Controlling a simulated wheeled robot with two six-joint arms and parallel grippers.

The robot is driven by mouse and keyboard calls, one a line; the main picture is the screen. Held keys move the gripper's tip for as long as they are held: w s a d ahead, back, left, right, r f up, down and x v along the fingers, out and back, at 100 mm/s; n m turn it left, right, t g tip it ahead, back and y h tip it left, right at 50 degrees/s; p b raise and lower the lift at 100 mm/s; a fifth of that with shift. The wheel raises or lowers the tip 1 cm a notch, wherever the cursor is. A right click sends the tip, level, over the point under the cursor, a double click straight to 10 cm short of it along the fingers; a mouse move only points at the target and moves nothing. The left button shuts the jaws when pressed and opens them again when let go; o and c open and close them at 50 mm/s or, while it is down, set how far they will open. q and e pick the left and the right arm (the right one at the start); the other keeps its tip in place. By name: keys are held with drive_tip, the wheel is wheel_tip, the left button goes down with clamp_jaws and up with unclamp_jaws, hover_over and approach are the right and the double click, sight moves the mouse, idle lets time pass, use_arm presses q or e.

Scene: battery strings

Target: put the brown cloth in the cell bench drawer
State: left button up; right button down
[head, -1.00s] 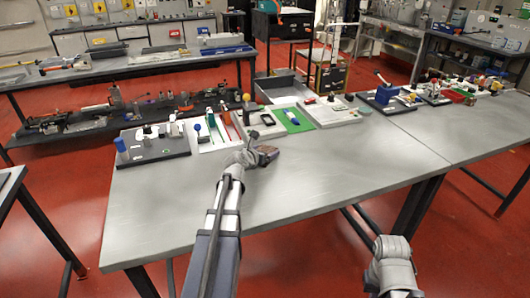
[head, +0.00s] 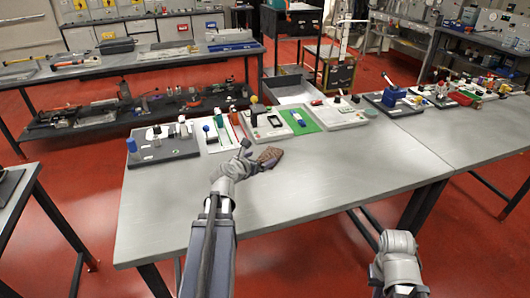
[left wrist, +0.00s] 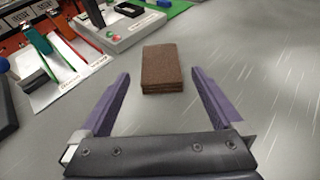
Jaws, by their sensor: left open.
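The brown cloth (head: 269,156) lies folded flat on the grey bench top, just in front of the row of trays. It also shows in the left wrist view (left wrist: 161,68) as a thick brown rectangle. My left gripper (head: 256,158) is open beside it; in the left wrist view the two purple fingers (left wrist: 160,92) are spread and point toward the cloth, which lies ahead of the gap between them. My right arm (head: 397,262) shows at the lower right, but its fingers cannot be made out. An open drawer (head: 287,89) seems to stand out beyond the bench's back edge.
Several trays line the back of the bench: a dark one (head: 163,152), a white one (head: 221,135), a green mat (head: 301,121) and a light one (head: 341,116). The bench top (head: 330,185) in front of them is clear. A rear bench (head: 150,66) holds tools.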

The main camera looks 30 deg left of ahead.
sight(268, 157)
use_arm(q)
drive_tip(key=shift+s+r, duration=0.25)
drive_tip(key=shift+s, duration=0.35)
drive_tip(key=shift+w+f+b, duration=0.3)
drive_tip(key=shift+f+b, duration=0.45)
drive_tip(key=shift+f, duration=0.05)
drive_tip(key=shift+w+a+f, duration=0.1)
drive_tip(key=shift+w, duration=0.25)
drive_tip(key=shift+w+f+b, duration=0.2)
drive_tip(key=shift+w+b, duration=0.1)
drive_tip(key=shift+w, duration=0.25)
drive_tip(key=shift+w+f, duration=0.25)
drive_tip(key=shift+w, duration=0.3)
drive_tip(key=shift+b+x, duration=1.3)
drive_tip(key=shift+x, duration=1.25)
drive_tip(key=shift+s+f, duration=0.1)
